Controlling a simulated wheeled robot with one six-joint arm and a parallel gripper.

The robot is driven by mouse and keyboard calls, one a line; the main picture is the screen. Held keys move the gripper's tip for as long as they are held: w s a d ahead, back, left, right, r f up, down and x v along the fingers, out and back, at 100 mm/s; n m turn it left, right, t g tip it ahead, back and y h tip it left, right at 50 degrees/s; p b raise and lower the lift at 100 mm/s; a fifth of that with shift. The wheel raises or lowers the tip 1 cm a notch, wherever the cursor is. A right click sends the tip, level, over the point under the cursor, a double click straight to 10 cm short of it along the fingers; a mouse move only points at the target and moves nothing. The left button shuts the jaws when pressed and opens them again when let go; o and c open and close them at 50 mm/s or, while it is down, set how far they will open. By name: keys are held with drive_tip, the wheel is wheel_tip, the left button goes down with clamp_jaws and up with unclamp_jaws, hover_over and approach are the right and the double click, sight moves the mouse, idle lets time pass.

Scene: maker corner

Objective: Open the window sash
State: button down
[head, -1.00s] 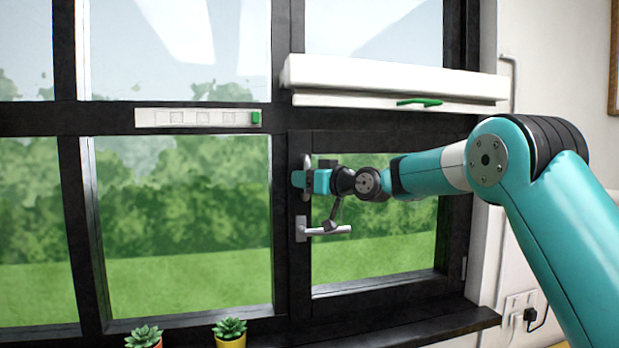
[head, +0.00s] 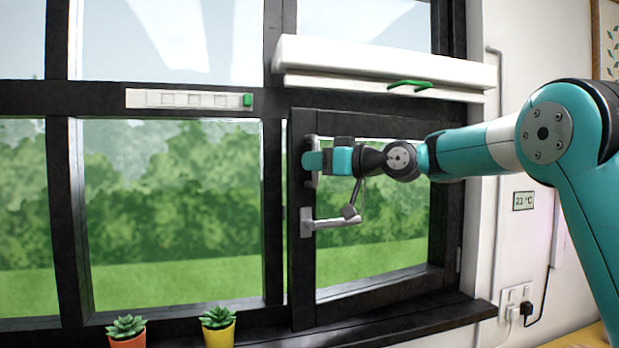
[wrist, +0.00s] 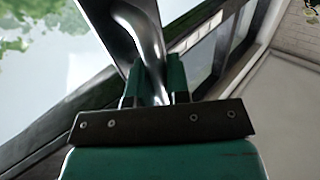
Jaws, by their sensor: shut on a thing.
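The window sash (head: 303,265) is the black-framed right lower pane, hinged at its right side. It stands slightly ajar, with its left edge swung out from the fixed frame towards the room. A grey upright pull handle (head: 312,142) is on its left stile, and a silver lever handle (head: 335,221) below it points right, about level. My gripper (head: 313,162) is shut on the pull handle. In the wrist view, the green fingers of my gripper (wrist: 155,88) sit either side of the curved metal pull handle (wrist: 143,32). The fingers hide part of the handle.
A white box (head: 385,70) with a green handle (head: 410,86) juts out above the sash. A white vent strip (head: 185,98) is to the left. Two potted succulents, in an orange pot (head: 127,341) and a yellow pot (head: 219,336), stand at the sill, left of the sash.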

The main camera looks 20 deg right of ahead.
drive_tip(key=shift+s+d, duration=0.1)
drive_tip(key=shift+s, duration=0.05)
drive_tip(key=c, duration=1.1)
unclamp_jaws()
drive_tip(key=b+v, duration=0.6)
drive_tip(key=v, duration=1.1)
drive_tip(key=shift+d+b, duration=0.25)
drive_tip(key=shift+b, duration=0.1)
